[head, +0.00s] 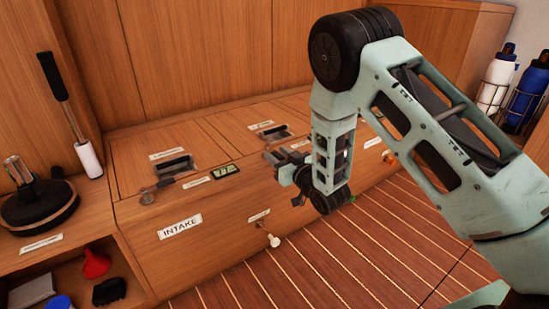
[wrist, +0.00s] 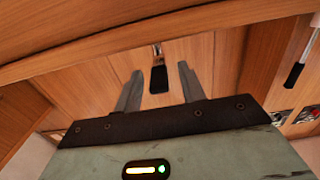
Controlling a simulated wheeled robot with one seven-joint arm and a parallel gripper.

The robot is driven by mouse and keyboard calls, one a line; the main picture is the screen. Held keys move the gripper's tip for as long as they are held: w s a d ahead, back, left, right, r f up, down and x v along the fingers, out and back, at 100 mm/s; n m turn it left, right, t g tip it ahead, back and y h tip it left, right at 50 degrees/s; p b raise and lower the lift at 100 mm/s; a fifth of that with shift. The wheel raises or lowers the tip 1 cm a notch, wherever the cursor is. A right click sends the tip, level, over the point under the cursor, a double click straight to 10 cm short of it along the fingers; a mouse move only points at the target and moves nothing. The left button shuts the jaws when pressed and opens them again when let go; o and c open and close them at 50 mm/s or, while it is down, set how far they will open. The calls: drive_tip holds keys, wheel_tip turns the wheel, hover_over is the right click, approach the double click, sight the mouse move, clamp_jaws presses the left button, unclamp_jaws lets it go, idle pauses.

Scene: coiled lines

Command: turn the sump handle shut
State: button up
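My gripper (head: 284,173) is in front of the wooden locker, near its top front edge. In the wrist view its two fingers (wrist: 160,72) are spread wide with nothing gripped. A black paddle-shaped handle on a metal mount (wrist: 158,79) shows between them, seemingly some way beyond the tips. The small labels are too blurred to read, so I cannot tell which handle is the sump one. A white-knobbed handle (head: 274,240) sticks out of the locker front below a small label. A metal lever (head: 148,197) lies on the locker top at left.
The locker front carries an INTAKE label (head: 180,227). The striped floor is clear.

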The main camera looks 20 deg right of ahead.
drive_tip(key=shift+x, duration=1.15)
clamp_jaws()
